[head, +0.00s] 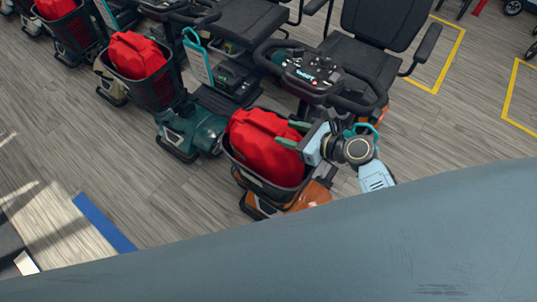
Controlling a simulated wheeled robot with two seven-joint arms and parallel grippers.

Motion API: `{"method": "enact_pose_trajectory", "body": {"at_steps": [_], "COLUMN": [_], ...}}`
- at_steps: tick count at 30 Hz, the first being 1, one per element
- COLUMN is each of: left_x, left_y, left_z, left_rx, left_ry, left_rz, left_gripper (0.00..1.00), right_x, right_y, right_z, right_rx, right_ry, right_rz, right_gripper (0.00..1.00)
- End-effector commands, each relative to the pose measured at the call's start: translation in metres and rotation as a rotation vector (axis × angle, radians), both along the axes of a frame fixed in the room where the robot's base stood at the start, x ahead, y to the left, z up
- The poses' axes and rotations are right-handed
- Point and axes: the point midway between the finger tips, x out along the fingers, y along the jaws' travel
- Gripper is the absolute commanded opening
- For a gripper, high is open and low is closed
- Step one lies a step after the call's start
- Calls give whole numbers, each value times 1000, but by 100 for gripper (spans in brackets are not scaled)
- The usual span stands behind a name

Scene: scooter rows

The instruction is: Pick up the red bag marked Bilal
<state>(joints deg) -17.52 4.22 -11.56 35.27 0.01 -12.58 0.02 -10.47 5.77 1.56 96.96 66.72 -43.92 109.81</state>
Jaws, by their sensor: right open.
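A red bag (262,145) sits in the black front basket (262,183) of the orange scooter (309,196). A third red bag (55,8) is in a basket at the top left. No name can be read on any bag, so I cannot tell which is marked Bilal. My right gripper (289,134) is at the right side of the nearest bag. Its green-tipped fingers are apart and overlap the bag in the picture; contact cannot be told. My left gripper is out of view.
The orange scooter's handlebar (318,78) rises just behind my right gripper. The teal scooter (192,133) stands close on the left. A blue floor strip (104,222) lies at the lower left. Wooden floor (120,160) is clear in front of the scooters.

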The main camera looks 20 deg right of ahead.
Motion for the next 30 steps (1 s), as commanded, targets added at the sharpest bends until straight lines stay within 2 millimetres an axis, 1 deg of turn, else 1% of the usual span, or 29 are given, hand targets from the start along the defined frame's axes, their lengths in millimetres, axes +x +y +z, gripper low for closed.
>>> {"method": "enact_pose_trajectory", "body": {"at_steps": [1,3,10,15,18,27,30], "left_x": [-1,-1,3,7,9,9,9], "left_y": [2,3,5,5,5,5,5], "left_z": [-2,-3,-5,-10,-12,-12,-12], "left_rx": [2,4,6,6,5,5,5], "left_ry": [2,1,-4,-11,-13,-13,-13], "left_rz": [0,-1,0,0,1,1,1], "left_gripper": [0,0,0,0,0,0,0], "right_x": [7,13,25,45,53,56,56], "right_y": [5,10,20,36,42,45,45], "right_z": [-4,-7,-12,-21,-25,-27,-27], "right_rx": [1,0,-2,-2,-4,-5,-5], "right_ry": [-1,-1,-1,-1,-1,0,0], "right_rz": [0,0,0,0,-1,-1,-1], "right_gripper": [45,45,45,45,45,45,32]}}
